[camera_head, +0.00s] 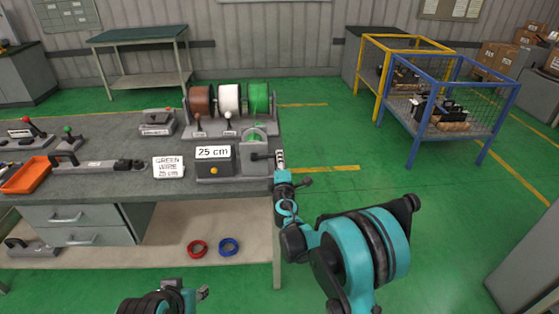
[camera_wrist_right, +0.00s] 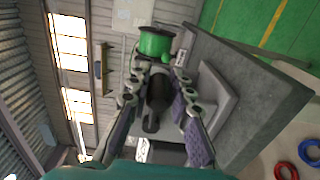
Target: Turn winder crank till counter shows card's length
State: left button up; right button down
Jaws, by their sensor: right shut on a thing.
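The winder's counter box (camera_head: 214,160) stands near the bench's right end, and its display reads "25 cm". A white card (camera_head: 168,167) left of it reads "GREEN WIRE" with a length that looks like 25 cm. The dark crank (camera_head: 262,156) sticks out on the counter's right side. My right gripper (camera_head: 280,160) is shut on the crank's handle; in the right wrist view the dark handle (camera_wrist_right: 153,108) lies between its fingers. The green wire spool (camera_head: 258,97) is behind the winder. My left gripper (camera_head: 190,296) is only partly visible at the bottom edge; its jaws are unclear.
Brown (camera_head: 200,101) and white (camera_head: 230,98) spools stand beside the green one. An orange tray (camera_head: 27,174) and lever tools occupy the bench's left. Red (camera_head: 197,249) and blue (camera_head: 228,247) coils lie on the lower shelf. Floor right of the bench is clear up to the blue cage (camera_head: 447,92).

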jog(key=shift+a, duration=0.1)
jog(key=c, duration=1.3)
grip_release()
jog(key=shift+c, duration=0.2)
jog(key=shift+s, duration=0.1)
jog(key=s, duration=1.2)
